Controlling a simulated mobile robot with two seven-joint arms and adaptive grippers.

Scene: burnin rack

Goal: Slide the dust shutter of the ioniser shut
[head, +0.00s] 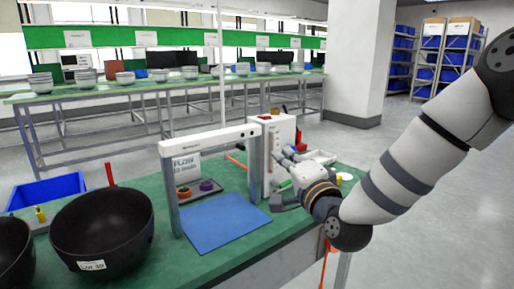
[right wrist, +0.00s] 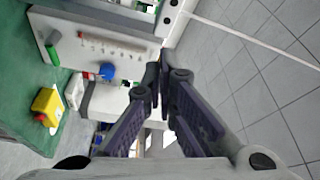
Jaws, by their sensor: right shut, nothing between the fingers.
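A white upright box (head: 282,135), which looks like the ioniser, stands at the right end of the green bench. In the right wrist view its white panel (right wrist: 85,38) shows a row of small marks and a blue knob (right wrist: 106,72). I cannot tell for sure which part is the dust shutter or how far it is open. My right gripper (right wrist: 160,88) is shut and empty, its fingertips close to the panel's lower right edge in that view; contact is unclear. In the head view my right gripper (head: 279,160) is in front of the box, hiding part of it. My left gripper is out of view.
A grey frame with a white top bar (head: 205,142) stands over a blue mat (head: 226,222), left of the box. Black bowls (head: 104,225) and a blue bin (head: 47,190) are farther left. A yellow object (right wrist: 46,103) lies on the bench near the box.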

